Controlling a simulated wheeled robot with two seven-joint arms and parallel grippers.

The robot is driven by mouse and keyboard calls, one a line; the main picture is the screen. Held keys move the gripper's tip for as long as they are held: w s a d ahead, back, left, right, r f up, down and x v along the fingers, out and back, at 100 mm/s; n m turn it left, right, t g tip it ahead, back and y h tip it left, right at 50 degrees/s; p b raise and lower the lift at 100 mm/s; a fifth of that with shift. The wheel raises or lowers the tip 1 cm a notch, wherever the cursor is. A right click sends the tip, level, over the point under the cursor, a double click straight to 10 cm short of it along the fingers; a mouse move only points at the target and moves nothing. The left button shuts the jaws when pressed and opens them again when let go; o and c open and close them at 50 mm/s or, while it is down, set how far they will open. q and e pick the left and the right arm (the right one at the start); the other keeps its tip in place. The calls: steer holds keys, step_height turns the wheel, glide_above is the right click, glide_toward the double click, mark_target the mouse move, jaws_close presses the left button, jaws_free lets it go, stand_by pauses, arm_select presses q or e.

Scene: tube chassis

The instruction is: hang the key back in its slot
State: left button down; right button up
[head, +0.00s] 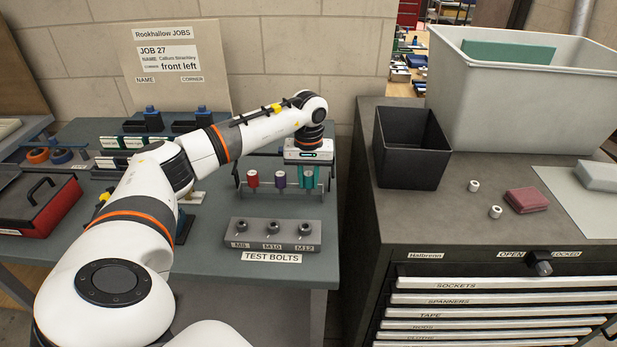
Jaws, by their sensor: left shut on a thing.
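A small grey rack (238,183) stands on the bench behind the test bolts block. A red key (253,179) and a purple key (280,179) hang side by side in it. My left gripper (308,172) points down over the rack's right end and is shut on a teal key (308,180). The teal key is upright, in line with the other two. The gripper body hides its top and the slot there, so I cannot tell whether it is seated. My right gripper is not in view.
The test bolts block (270,238), with several bolts, stands in front of the rack. A red toolbox (38,205) is at the left. A cabinet with a black bin (410,150) and a large grey tub (520,110) stands at the right, beyond a gap.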

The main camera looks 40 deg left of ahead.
arm_select(q)
steer(key=c, duration=1.1)
jaws_free()
step_height(320, 180, up, 12)
steer(key=b, duration=0.1)
